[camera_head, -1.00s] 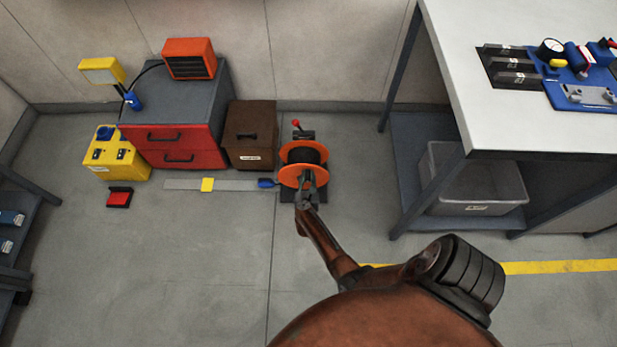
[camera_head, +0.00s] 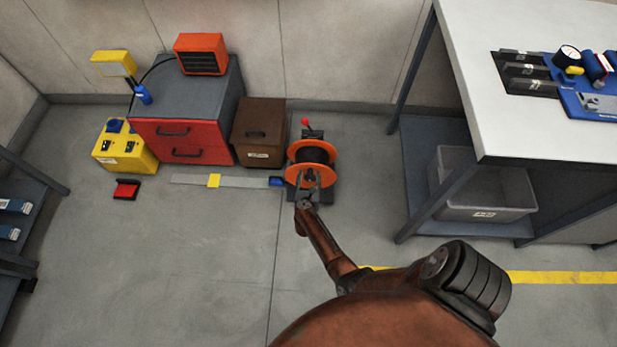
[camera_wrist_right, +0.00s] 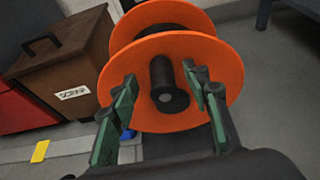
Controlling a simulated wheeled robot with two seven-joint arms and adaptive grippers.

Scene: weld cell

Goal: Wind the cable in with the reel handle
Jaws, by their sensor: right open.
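The cable reel (camera_head: 296,174) has two orange flanges and stands on a dark frame in the head view. It also fills the middle of the right wrist view (camera_wrist_right: 221,62). A dark cylindrical grip (camera_wrist_right: 161,75) sticks out from its near flange. My right gripper (camera_head: 308,186) is open at the reel's near side. In the wrist view its green-padded fingers (camera_wrist_right: 160,92) stand on either side of the dark grip, with gaps. A blue cable end (camera_head: 277,182) lies left of the reel. Dark cable shows between the flanges. My left gripper is out of view.
A red-knobbed lever (camera_head: 304,121) stands behind the reel. A brown scrap box (camera_head: 259,133) and a red-fronted cabinet (camera_head: 183,141) are to the left. A grey strip with a yellow marker (camera_head: 213,181) lies on the floor. A workbench (camera_head: 458,90) stands right. Floor between is clear.

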